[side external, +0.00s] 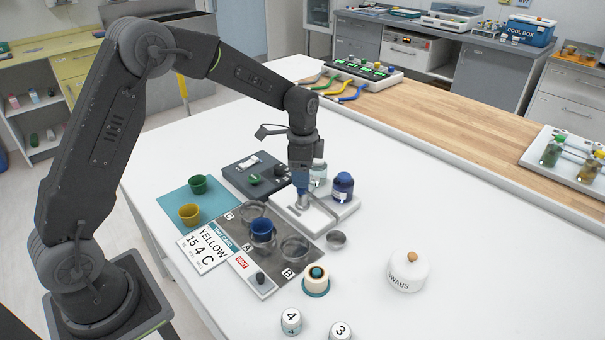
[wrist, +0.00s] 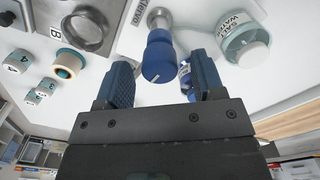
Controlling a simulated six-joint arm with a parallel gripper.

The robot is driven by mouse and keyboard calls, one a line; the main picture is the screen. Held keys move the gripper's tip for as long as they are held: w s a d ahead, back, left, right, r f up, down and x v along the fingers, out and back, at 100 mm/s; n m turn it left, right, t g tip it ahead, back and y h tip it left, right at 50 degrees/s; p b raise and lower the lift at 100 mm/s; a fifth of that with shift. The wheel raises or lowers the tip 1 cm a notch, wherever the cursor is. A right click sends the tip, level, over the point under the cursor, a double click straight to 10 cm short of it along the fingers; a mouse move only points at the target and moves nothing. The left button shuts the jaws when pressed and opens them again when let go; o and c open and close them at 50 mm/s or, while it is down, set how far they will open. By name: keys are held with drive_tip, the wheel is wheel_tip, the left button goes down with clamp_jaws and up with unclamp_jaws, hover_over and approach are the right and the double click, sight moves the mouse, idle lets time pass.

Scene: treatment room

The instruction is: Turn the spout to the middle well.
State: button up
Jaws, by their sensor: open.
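My gripper (side external: 301,183) is open above the white dispenser base (side external: 338,211). In the wrist view, a blue handle with a white mark (wrist: 160,58) stands between my two apart fingers (wrist: 163,80), on a metal neck (wrist: 159,18). My fingers hide much of it in the side view, where a bit of metal spout (side external: 300,203) shows below them; I cannot tell exactly where it points. The grey panel (side external: 268,272) has wells marked C (side external: 255,210), A and B (side external: 296,249). A blue cup (side external: 262,229) sits at the middle well, A.
A dark blue-capped bottle (side external: 343,187) and a clear bottle (side external: 319,172) stand close to my gripper. Green (side external: 198,184) and yellow (side external: 189,214) cups stand left.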

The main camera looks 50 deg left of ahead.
drive_tip(key=shift+f, duration=0.55)
clamp_jaws()
